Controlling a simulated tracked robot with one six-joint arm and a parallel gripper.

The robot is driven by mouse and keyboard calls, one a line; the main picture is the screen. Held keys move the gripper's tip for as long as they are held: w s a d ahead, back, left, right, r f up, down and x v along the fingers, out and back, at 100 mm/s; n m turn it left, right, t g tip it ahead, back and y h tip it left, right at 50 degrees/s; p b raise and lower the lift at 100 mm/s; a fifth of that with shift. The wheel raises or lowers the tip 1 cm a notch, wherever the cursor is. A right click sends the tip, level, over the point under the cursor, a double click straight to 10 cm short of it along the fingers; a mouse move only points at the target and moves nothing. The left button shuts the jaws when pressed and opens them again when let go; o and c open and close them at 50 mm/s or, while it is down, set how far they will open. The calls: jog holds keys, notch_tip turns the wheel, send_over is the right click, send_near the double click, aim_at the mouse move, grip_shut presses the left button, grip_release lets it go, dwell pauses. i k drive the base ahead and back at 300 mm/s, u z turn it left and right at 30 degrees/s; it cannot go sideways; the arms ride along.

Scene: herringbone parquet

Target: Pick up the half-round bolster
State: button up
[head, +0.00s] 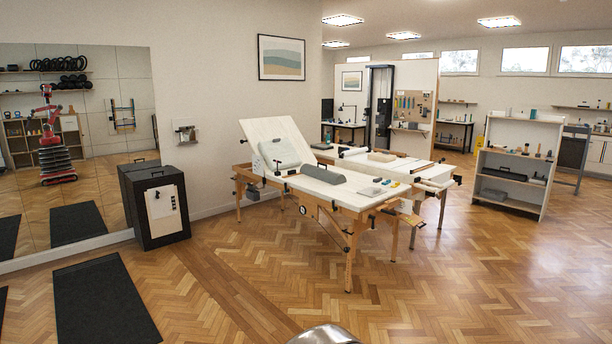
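A dark grey half-round bolster (323,174) lies on the white top of a wooden-legged treatment table (345,197) in the middle of the head view. It lies lengthwise, rounded side up, some way off across the floor. A lighter grey cushion (280,151) rests against the table's raised backrest (275,130). My gripper is not in view. Only a rounded silver piece, seemingly part of me, shows at the bottom edge.
Small items (387,181) lie on the table near the bolster. A black cabinet (154,203) stands left, beside a wall mirror (100,80) reflecting a red tracked robot. A black mat (104,298) lies front left. A shelf unit (516,163) stands right. The parquet before the table is clear.

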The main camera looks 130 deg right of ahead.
aim_at(333, 178)
jog(key=z, duration=4.5)
